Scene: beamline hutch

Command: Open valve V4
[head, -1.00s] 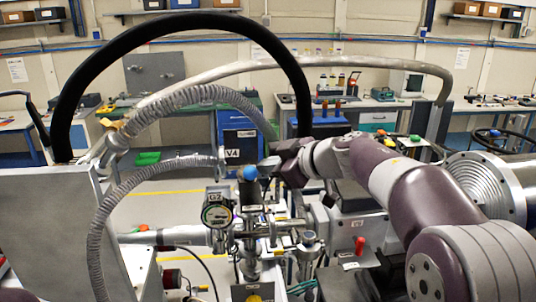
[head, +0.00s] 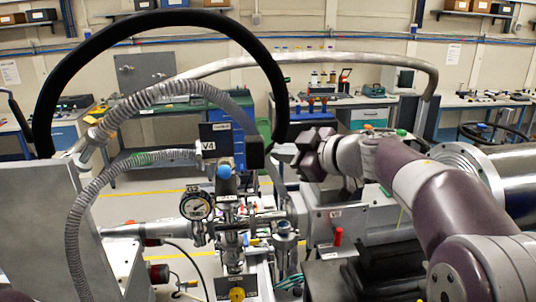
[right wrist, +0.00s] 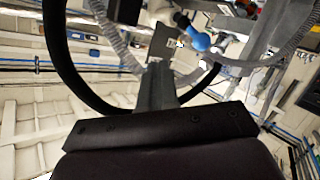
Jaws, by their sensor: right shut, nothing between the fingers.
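A label reading V4 (head: 208,147) sits on a dark plate at the middle of the pipework in the head view. Just below and right of it is a round blue knob (head: 223,172) on top of the metal valve assembly. The blue knob also shows in the right wrist view (right wrist: 198,41). My right gripper (head: 283,153) is right of and slightly above the knob, apart from it. Its fingers (right wrist: 157,85) are shut and empty in the right wrist view. My left gripper is out of view.
A round gauge (head: 196,206) is left of the valve column. A large black hose (head: 275,75) arches above, and a corrugated metal hose (head: 130,160) bends close on the left. A red-handled part (head: 338,236) stands on the equipment at right.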

